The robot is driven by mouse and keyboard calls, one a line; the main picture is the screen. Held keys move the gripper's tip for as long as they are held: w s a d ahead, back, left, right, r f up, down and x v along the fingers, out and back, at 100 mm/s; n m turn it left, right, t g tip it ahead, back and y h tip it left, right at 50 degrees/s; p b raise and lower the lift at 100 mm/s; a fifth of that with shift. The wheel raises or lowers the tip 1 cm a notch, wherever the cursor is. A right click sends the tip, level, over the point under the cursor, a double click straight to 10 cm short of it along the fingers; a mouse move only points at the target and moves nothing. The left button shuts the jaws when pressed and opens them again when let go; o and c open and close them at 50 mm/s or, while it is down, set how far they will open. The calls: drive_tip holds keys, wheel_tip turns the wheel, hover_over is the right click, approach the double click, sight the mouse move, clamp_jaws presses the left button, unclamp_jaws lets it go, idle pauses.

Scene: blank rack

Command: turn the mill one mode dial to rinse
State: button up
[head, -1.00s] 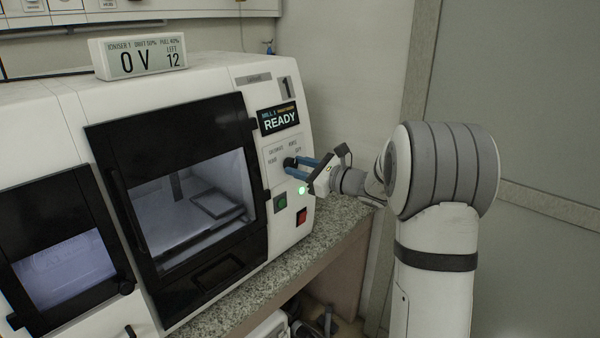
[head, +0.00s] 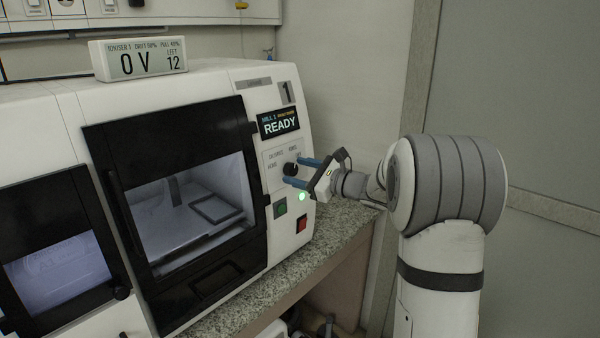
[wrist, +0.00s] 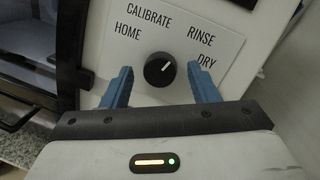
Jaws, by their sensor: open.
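The mode dial (wrist: 159,69) is a round black knob on the white panel of mill one (head: 255,88). In the wrist view its white mark points up and to the right, towards the RINSE label (wrist: 200,35). The labels HOME, CALIBRATE and DRY also stand around it. My gripper (wrist: 161,85) is open, with a blue finger on each side of the dial in that view and clear gaps to the knob. In the head view my gripper (head: 300,172) stands to the right of the dial (head: 290,169), its fingertips just off the panel, holding nothing.
A green button (head: 280,208) and a red switch (head: 301,224) sit below the dial. The mill screen (head: 278,121) reads READY. The mill's black-framed door (head: 175,190) is left of the panel. A granite counter (head: 325,240) runs underneath. An ioniser display (head: 139,58) stands on top.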

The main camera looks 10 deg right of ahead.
drive_tip(key=v, duration=0.7)
drive_tip(key=shift+s+d+b, duration=0.25)
drive_tip(key=shift+s+b, duration=0.05)
drive_tip(key=shift+b, duration=0.05)
drive_tip(key=s+a+f+n+g+h+p, duration=0.35)
drive_tip(key=s+a+n+g, duration=0.6)
drive_tip(key=s, duration=0.75)
drive_tip(key=s+d+f+n+h+p, duration=0.1)
drive_tip(key=s+f+n+h, duration=0.1)
drive_tip(key=s+n+h, duration=0.2)
drive_tip(key=s+d+f+n+h+p, duration=0.1)
drive_tip(key=s+d+f+n+h, duration=0.1)
drive_tip(key=s+n+h, duration=0.3)
drive_tip(key=s+n, duration=0.4)
drive_tip(key=s, duration=0.2)
drive_tip(key=shift+d, duration=0.2)
